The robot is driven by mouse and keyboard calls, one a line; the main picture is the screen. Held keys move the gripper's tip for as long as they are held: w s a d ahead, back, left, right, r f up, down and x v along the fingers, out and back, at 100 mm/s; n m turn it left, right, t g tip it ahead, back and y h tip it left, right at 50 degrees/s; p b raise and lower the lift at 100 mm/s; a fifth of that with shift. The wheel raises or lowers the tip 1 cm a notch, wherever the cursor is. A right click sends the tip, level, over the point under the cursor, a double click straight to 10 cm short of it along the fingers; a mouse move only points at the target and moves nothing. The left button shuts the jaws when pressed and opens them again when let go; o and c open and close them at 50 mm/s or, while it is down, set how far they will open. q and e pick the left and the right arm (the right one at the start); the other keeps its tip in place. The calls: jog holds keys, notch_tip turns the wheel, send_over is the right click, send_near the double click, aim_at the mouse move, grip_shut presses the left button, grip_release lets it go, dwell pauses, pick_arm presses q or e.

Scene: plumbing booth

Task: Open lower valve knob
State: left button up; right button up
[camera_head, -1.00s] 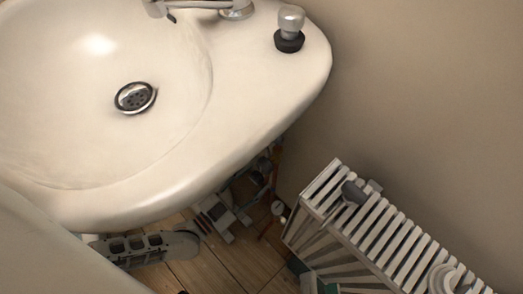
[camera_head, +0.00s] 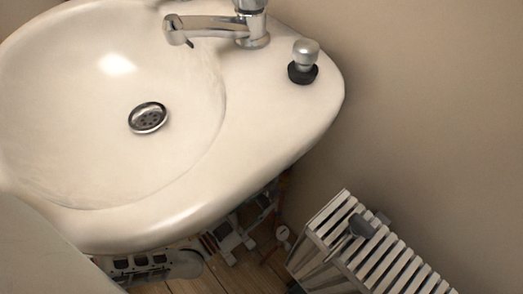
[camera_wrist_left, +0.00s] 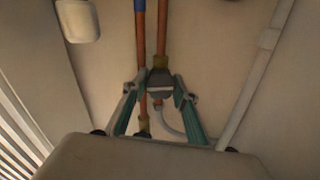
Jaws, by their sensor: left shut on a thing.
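In the left wrist view, my left gripper (camera_wrist_left: 159,88) has its two teal fingers closed around a grey, dark-topped valve knob (camera_wrist_left: 158,82). The knob sits on a vertical copper pipe (camera_wrist_left: 162,30), with one fingertip on each side of it. Another small fitting (camera_wrist_left: 143,128) shows between the fingers, partly hidden by the gripper body. I cannot tell from this view which knob is the lower one. In the head view, grey parts of my left arm and gripper (camera_head: 228,238) show under the sink, and the knob cannot be made out there. My right gripper is not in view.
The white sink (camera_head: 185,205) overhangs the work area and hides much of it. A white slatted radiator (camera_head: 365,250) stands to the right by the wall. A second copper pipe (camera_wrist_left: 140,50) and a white pipe (camera_wrist_left: 240,95) run close by the gripper.

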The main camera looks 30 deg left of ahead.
pick_arm(q)
jog(key=n, duration=0.7)
jog(key=shift+n, duration=0.4)
jog(key=n, duration=0.4)
jog(key=shift+n, duration=2.1)
jog(key=o, duration=1.1)
